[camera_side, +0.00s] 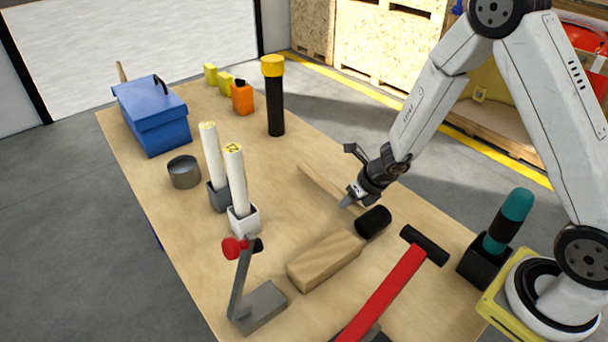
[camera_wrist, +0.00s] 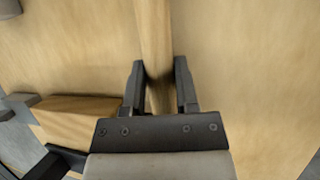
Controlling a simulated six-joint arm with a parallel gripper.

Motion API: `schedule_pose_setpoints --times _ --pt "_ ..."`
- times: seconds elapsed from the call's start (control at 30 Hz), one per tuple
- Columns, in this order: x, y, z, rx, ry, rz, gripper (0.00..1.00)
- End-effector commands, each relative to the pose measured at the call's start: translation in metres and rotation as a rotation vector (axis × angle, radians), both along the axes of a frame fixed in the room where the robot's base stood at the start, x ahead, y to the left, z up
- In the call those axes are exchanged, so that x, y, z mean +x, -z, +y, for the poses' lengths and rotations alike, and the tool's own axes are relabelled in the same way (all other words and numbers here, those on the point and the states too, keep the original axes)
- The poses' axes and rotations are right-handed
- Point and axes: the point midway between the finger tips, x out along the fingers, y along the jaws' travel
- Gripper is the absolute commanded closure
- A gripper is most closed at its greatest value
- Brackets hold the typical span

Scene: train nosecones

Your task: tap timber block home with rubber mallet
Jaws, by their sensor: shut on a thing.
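The rubber mallet has a black head (camera_side: 373,221) and a pale wooden handle (camera_side: 322,182). My gripper (camera_side: 352,197) is shut on the handle near the head in the side view. In the wrist view the handle (camera_wrist: 154,30) runs up between the two fingers of my gripper (camera_wrist: 159,82); the head is hidden there. The mallet is at or close to the table top; I cannot tell if it touches. The timber block (camera_side: 325,260) lies on the table left of and nearer than the mallet head, apart from it. It also shows at the left in the wrist view (camera_wrist: 75,118).
A grey bracket with a red knob (camera_side: 262,305) stands by the block. A red-handled hammer (camera_side: 390,285) and a teal-handled tool in a black holder (camera_side: 510,220) are at right. White tubes (camera_side: 235,175), a tin (camera_side: 184,172) and a blue box (camera_side: 153,115) stand farther left.

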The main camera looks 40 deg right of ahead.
Motion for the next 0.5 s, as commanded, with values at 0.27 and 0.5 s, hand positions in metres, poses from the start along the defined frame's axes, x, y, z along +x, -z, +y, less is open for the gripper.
schedule_pose_setpoints --times 0.27,0.5 --pt "0.0007 -0.0005 -0.0100 0.000 0.000 -0.002 1.00" --pt "0.0002 -0.0006 -0.0099 0.000 0.000 -0.002 1.00"
